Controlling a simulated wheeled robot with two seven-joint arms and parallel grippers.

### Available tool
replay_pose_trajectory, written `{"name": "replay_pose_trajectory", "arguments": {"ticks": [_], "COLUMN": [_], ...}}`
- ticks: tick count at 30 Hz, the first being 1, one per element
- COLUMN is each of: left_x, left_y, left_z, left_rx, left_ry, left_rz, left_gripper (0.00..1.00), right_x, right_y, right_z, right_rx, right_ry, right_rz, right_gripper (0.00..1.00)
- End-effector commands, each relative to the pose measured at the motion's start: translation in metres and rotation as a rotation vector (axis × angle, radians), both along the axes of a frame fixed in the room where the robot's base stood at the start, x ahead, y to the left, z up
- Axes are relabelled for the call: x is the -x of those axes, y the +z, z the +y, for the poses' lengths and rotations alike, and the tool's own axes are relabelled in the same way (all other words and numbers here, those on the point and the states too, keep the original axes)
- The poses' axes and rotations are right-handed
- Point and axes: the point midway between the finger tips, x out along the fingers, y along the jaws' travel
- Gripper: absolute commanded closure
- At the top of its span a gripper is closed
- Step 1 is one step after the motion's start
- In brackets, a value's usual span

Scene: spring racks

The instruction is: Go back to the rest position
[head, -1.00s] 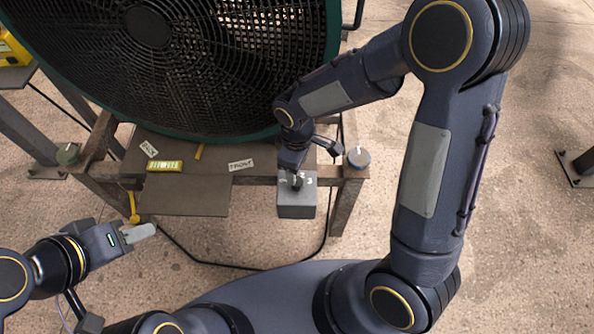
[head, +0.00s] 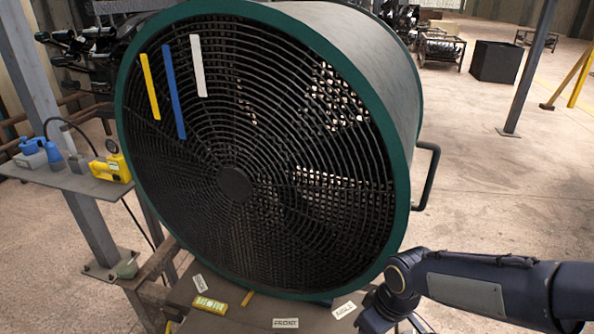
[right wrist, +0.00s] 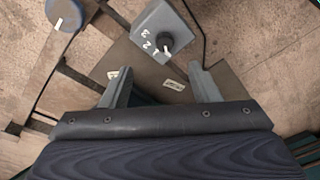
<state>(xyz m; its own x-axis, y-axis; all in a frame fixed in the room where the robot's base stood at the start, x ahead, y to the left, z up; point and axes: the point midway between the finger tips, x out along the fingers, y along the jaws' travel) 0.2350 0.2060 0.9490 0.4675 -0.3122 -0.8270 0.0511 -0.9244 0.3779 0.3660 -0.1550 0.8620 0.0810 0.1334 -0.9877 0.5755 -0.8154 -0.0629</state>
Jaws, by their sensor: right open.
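My right arm comes in from the right edge in the head view, and its hand is at the bottom, partly cut off by the picture edge. In the right wrist view my right gripper (right wrist: 160,80) is open, with its two fingers apart and nothing between them. Beyond the fingertips is a grey box (right wrist: 150,22) with a black knob (right wrist: 164,43) and the marks 1, 2, 3; the fingers are clear of the knob. My left gripper is not in view.
A large green-rimmed fan (head: 410,110) with yellow, blue and white strips fills the middle. A side shelf (head: 65,177) holds a yellow device (head: 110,168) and blue-topped items. A round knob (right wrist: 63,14) shows at upper left in the wrist view.

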Motion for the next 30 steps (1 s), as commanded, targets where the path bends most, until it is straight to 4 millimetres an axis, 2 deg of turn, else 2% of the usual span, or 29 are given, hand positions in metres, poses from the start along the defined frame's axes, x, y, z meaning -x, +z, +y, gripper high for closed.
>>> {"name": "replay_pose_trajectory", "arguments": {"ticks": [1,3,9,12,18,30], "left_x": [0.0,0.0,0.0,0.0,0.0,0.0], "left_y": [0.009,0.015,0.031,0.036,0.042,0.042], "left_z": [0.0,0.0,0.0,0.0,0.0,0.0], "left_rx": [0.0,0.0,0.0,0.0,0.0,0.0], "left_ry": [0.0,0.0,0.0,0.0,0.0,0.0], "left_rz": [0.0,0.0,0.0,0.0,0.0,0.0], "left_gripper": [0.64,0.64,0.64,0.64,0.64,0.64], "right_x": [0.012,0.029,0.083,0.105,0.128,0.132], "right_y": [0.027,0.051,0.103,0.117,0.128,0.129], "right_z": [-0.013,-0.025,-0.048,-0.051,-0.051,-0.051], "right_rx": [-0.043,-0.1,-0.256,-0.32,-0.395,-0.406], "right_ry": [-0.085,-0.195,-0.482,-0.593,-0.714,-0.732], "right_rz": [-0.028,-0.053,-0.133,-0.169,-0.213,-0.22], "right_gripper": [0.44,0.44,0.44,0.44,0.44,0.44]}}
